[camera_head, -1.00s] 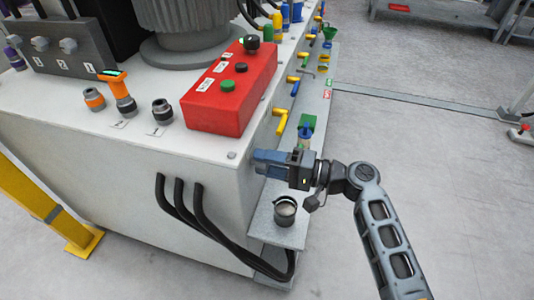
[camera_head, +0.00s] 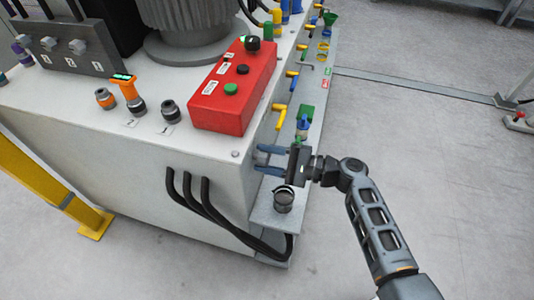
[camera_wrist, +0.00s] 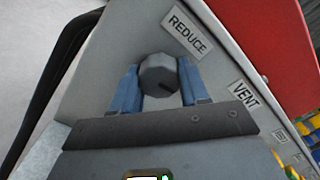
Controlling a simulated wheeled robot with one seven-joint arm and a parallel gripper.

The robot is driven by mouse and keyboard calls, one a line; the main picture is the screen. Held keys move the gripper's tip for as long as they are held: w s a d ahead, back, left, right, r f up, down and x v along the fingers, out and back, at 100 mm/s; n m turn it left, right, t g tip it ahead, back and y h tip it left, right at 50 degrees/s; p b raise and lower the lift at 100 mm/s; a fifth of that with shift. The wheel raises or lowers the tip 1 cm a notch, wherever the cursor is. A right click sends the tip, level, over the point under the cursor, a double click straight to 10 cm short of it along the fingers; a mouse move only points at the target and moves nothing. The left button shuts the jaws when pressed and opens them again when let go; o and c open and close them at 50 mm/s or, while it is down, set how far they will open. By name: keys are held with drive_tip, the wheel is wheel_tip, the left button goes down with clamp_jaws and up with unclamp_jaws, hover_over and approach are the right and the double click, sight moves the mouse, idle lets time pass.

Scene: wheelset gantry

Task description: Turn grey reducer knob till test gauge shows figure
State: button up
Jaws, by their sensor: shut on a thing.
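The grey reducer knob (camera_wrist: 158,74) is a faceted knob on the pale cabinet's end face, beside a plate reading "REDUCE" (camera_wrist: 187,33). A dark mark shows on its face, toward the lower right in the wrist view. My gripper (camera_wrist: 160,88) has one blue finger on each side of the knob and is shut on it. In the head view my gripper (camera_head: 257,158) reaches the cabinet's side face, and the knob is hidden there. An orange device with a lit green display (camera_head: 123,78), which looks like the test gauge, stands on the cabinet top; its figure is too small to read.
A "VENT" plate (camera_wrist: 244,95) is near the knob. A red control box (camera_head: 234,92) sits on the cabinet top. Black hoses (camera_head: 205,208) and a small dark cup (camera_head: 283,199) are below my gripper. Yellow-handled valves (camera_head: 280,115) line the side.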

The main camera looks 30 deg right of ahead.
drive_tip(key=shift+d, duration=0.1)
idle(0.3)
drive_tip(key=o, duration=1.1)
drive_tip(key=shift+c, duration=0.2)
drive_tip(key=v, duration=0.7)
drive_tip(key=shift+s+d, duration=0.25)
